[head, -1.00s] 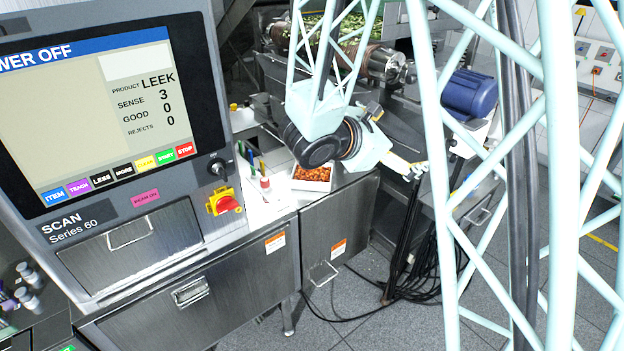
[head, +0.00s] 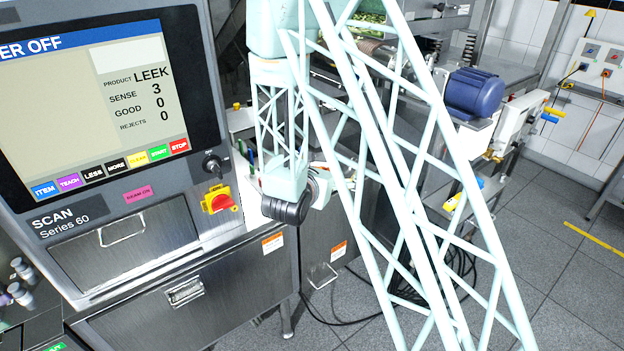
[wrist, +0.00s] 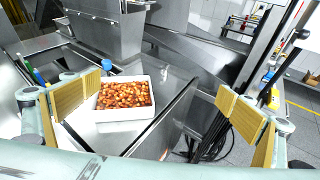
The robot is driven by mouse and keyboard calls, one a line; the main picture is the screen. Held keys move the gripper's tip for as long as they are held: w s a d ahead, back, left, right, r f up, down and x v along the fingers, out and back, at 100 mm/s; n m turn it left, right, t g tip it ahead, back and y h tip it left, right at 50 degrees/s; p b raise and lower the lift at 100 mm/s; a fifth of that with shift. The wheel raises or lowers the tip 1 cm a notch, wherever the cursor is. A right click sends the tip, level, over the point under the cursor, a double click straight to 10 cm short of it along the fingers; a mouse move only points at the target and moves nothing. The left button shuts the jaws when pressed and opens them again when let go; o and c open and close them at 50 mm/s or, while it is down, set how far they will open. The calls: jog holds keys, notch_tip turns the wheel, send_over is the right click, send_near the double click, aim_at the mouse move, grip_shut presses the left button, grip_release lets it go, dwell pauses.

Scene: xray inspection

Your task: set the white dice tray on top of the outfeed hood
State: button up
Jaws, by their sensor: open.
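The white dice tray (wrist: 125,115), full of orange-brown diced pieces, rests on a steel surface in the wrist view. My gripper (wrist: 158,92) is open, its tan-padded fingers to either side of the picture. The tray lies between them in the picture, nearer the left finger, and appears beyond the fingertips; no contact shows. In the head view my arm hides the tray and most of the gripper. A steel hood-like housing (wrist: 108,32) stands behind the tray in the wrist view; I cannot tell for sure that it is the outfeed hood.
Pens (wrist: 38,76) stand left of the tray, and a small blue-topped item (wrist: 106,65) is behind it. The scanner screen cabinet (head: 110,100) is at left. A blue motor (head: 474,92) is at right. Black cables (wrist: 212,135) hang beside the steel cabinet.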

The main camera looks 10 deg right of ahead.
jog(key=a+f+n+y, duration=0.1)
jog(key=a+f, duration=0.1)
jog(key=w+a+f+n, duration=0.1)
jog(key=a+f, duration=0.1)
jog(key=f, duration=0.1)
jog(key=w+a+f+n+y, duration=0.1)
jog(key=a+f, duration=0.1)
jog(key=shift+a+f+t+y, duration=0.15)
jog(key=shift+f+t+y, duration=0.15)
jog(key=shift+t, duration=0.1)
jog(key=shift+w, duration=0.1)
jog(key=x, duration=0.7)
jog(key=shift+x, duration=0.8)
jog(key=shift+x, duration=2.55)
jog(key=shift+c, duration=0.5)
jog(key=c, duration=1)
